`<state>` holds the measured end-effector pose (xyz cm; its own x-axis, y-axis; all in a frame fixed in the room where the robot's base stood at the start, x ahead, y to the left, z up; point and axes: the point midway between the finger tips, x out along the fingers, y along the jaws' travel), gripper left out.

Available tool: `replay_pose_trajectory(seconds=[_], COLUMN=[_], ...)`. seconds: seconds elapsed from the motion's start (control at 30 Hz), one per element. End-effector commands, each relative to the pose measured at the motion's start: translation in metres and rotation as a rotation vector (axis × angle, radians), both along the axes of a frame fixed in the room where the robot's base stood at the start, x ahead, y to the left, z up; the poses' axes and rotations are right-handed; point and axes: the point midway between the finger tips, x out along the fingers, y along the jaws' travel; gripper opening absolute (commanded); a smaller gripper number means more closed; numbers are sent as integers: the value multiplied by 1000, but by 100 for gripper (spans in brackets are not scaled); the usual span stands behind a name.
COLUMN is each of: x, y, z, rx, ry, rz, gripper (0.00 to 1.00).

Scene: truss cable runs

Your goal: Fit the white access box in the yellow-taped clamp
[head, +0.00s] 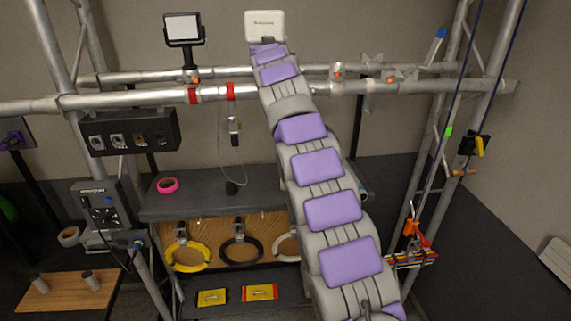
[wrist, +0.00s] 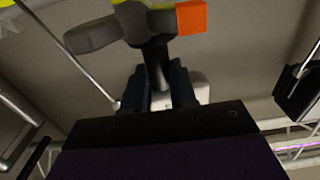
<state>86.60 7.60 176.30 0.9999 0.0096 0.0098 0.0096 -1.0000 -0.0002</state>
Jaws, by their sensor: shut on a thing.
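The white access box (head: 265,24) shows in the head view at the far end of my arm, above the upper truss tubes. My gripper (wrist: 165,88) shows in the wrist view with its dark fingers closed, and a piece of the white box (wrist: 201,91) shows behind them. A dark stem rises from there to a dark clamp-like piece (wrist: 148,22) with a grey lug and an orange block. A yellow strip (wrist: 128,1) shows at the top edge; I cannot tell whether it is the clamp's tape. The head view shows no yellow-taped clamp, and my arm hides part of the truss.
A black-framed lamp (head: 184,31) stands on the truss left of the box. Red tape (head: 230,91) marks the lower tube (head: 130,98). A hanging cable (head: 234,150) is left of my arm. A grey shelf (head: 215,188) and cable coils (head: 187,252) are below.

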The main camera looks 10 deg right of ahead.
Motion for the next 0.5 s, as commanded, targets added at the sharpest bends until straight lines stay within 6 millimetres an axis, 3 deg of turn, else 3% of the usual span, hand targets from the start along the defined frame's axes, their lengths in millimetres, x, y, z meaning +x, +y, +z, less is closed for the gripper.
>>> replay_pose_trajectory(seconds=[0.23,0.27,0.5], x=[1,1,1], y=[0,0,0], z=[-2,-2,-2], rx=[0,0,0], ry=[3,3,3], rz=[0,0,0], gripper=[0,27,50])
